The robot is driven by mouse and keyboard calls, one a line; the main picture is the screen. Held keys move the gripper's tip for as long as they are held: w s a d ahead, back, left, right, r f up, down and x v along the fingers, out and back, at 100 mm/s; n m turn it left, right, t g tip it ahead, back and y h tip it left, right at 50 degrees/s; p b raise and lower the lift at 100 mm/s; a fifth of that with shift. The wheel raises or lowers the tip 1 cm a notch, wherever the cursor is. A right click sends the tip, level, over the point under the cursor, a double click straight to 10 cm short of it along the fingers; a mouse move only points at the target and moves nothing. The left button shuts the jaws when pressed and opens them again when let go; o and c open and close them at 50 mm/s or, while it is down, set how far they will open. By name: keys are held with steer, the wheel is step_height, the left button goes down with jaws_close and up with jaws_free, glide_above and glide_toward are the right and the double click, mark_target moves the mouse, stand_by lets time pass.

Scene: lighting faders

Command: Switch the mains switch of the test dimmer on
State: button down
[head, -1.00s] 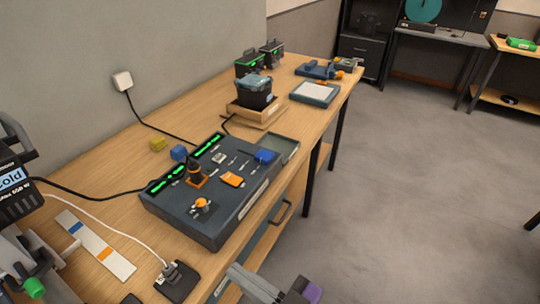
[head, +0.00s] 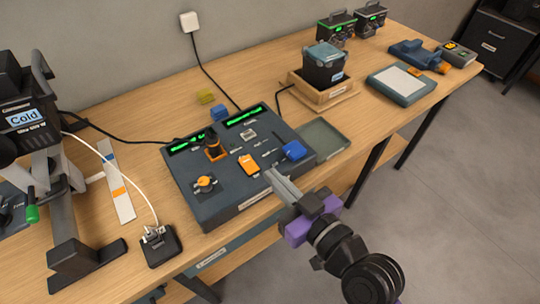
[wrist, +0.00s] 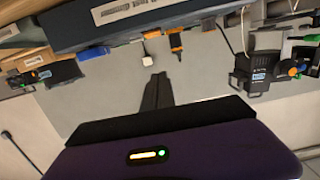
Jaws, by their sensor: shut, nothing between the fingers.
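The dark console (head: 235,190) with two green-lit displays lies on the bench and looks like the test dimmer. Its top carries an orange round knob (head: 205,183), a dark lever on an orange base (head: 214,147), an orange rocker-like part (head: 248,165) and a blue part (head: 293,150). I cannot tell which is the mains switch or how it is set. My gripper (head: 270,175) is shut and empty, its fingertips by the console's front right edge. Contact cannot be told. In the wrist view the shut fingers (wrist: 156,88) point toward the console's dark edge (wrist: 150,27), seen inverted.
A black box with a cable (head: 162,246) and a striped strip (head: 118,185) lie left of the console. A press marked Cold (head: 30,118) stands far left. Behind right are a shallow tray (head: 320,140), and a wooden tray (head: 325,97) with a dark tub.

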steer(key=shift+d, duration=0.1)
steer(key=p, duration=0.3)
glide_above(251, 167)
steer(key=shift+s+d+f, duration=0.1)
steer(key=shift+f, duration=0.35)
step_height(251, 167, down, 4)
steer(key=shift+r, duration=0.2)
steer(key=shift+f+b, duration=0.3)
steer(key=shift+f, duration=0.05)
steer(key=shift+f, duration=0.15)
